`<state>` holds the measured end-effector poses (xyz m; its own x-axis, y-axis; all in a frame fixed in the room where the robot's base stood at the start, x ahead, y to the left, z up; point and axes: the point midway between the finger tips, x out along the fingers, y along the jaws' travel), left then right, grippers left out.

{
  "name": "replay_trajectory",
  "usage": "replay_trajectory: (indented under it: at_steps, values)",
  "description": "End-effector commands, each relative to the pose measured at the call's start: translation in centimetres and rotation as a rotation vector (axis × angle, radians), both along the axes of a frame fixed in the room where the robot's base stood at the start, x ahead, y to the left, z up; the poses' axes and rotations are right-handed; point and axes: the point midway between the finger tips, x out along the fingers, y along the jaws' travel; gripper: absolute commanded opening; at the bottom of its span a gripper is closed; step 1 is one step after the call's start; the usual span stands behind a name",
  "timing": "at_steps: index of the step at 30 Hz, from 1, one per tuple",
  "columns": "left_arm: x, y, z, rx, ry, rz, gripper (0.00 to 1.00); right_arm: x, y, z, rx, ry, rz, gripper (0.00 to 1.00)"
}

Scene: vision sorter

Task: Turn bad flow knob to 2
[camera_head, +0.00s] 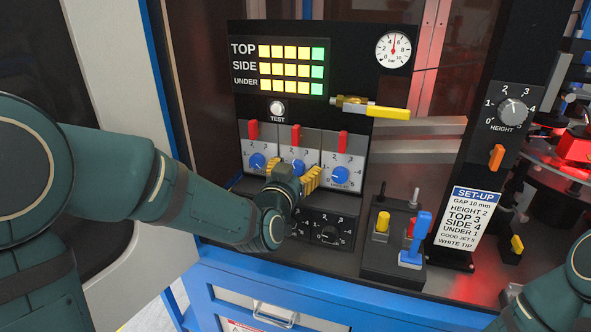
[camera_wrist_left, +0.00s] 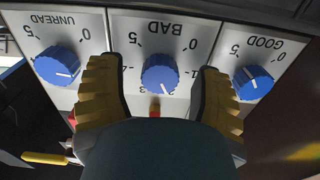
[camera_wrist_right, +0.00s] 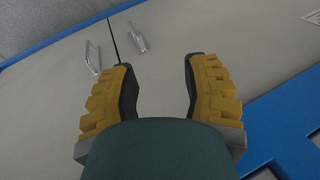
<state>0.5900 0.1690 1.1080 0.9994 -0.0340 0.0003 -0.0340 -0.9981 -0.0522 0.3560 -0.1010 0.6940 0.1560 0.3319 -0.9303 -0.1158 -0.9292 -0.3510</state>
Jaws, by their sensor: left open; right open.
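The bad flow knob (camera_wrist_left: 159,74) is a blue dial under the BAD label, upside down in the left wrist view. Its white pointer line points to the lower right there, close to the 2 mark. In the head view the knob (camera_head: 297,166) is the middle of three, partly covered by my gripper. My left gripper (camera_wrist_left: 157,72) is open, one yellow finger on each side of the knob, with gaps showing. It also shows in the head view (camera_head: 292,174). My right gripper (camera_wrist_right: 160,66) is open and empty, away from the panel.
The UNREAD knob (camera_wrist_left: 58,65) and GOOD knob (camera_wrist_left: 253,82) flank the bad knob closely. A yellow-handled valve (camera_head: 375,109) juts out above. A control box (camera_head: 393,260) with a blue lever stands lower right. The set-up card (camera_head: 463,218) is beside it.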

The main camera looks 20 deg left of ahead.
Motion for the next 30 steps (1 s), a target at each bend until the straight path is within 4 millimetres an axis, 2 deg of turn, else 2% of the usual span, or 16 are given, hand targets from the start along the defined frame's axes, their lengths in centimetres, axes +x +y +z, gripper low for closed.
replay_trajectory:
  at_steps: [4, 15, 20, 30]
  values:
    - [-1.3, 0.0, 0.1, -0.002, -0.001, 0.0, 0.65, 0.0, 0.0, 0.0, 0.0, 0.0, 0.0, 0.47]
    - [-6.6, 0.2, 0.1, -0.001, -0.001, 0.0, 0.65, 0.0, 0.0, 0.0, 0.0, 0.0, 0.0, 0.47]
    - [-7.4, 0.2, 0.0, -0.001, -0.001, -0.001, 0.65, 0.0, 0.0, 0.0, 0.0, 0.0, 0.0, 0.47]
    - [-7.4, 0.2, 0.0, 0.0, -0.001, 0.0, 0.65, 0.0, 0.0, 0.0, 0.0, 0.0, 0.0, 0.47]
